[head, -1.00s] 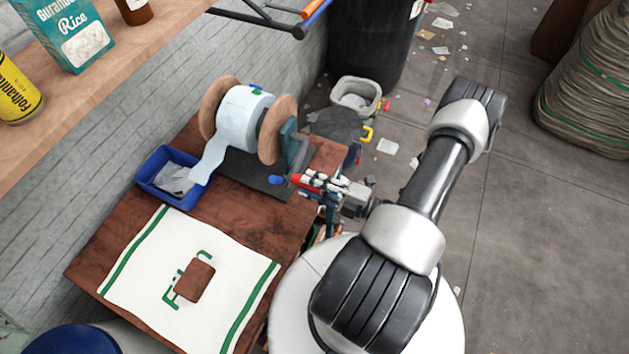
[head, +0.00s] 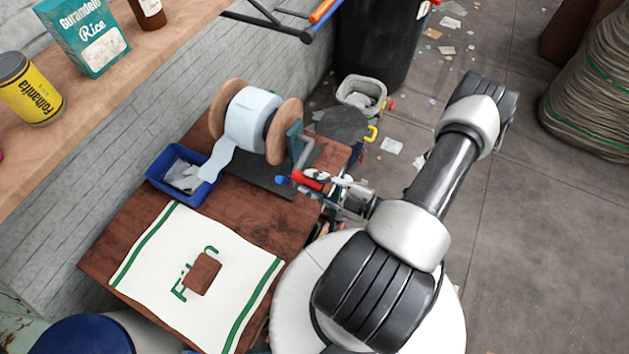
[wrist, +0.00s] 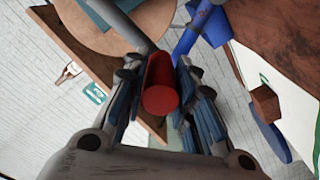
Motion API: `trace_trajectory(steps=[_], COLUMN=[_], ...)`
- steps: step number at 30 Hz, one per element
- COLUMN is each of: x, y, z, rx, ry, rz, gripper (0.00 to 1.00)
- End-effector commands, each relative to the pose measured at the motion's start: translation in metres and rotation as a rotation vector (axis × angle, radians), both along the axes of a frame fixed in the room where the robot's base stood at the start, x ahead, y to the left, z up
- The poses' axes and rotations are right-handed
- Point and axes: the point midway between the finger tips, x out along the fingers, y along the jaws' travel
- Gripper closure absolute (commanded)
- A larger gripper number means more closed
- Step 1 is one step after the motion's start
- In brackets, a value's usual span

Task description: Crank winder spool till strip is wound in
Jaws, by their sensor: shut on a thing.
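The winder spool (head: 216,113) has round wooden flanges and stands at the back of the brown table. A pale strip (head: 220,155) is wound on its core, and a tail hangs down into the blue bin (head: 158,184). The grey crank arm (head: 299,148) is on the spool's right side and ends in a red handle (head: 310,178). My gripper (head: 325,183) is shut on the red handle. In the wrist view the red handle (wrist: 161,98) lies between the two fingers of my gripper (wrist: 170,90). Part of the handle is hidden by the fingers.
A white cloth (head: 150,255) with green stripes lies at the table front, with a brown block (head: 202,273) on it. A wooden shelf (head: 75,115) with groceries is at left. A white bucket (head: 362,92) and black bin (head: 383,45) stand behind on the floor.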

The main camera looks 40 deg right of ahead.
Motion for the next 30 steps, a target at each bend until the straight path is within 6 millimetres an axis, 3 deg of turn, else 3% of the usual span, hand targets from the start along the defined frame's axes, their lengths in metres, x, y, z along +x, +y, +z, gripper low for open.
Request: trace_trajectory(steps=[12, 30], x=[0.000, 0.000], y=[0.000, 0.000], z=[0.013, 0.015], rx=[0.108, 0.130], ry=[0.043, 0.052], rz=[-0.003, -0.003], gripper=[1.00, 1.00])
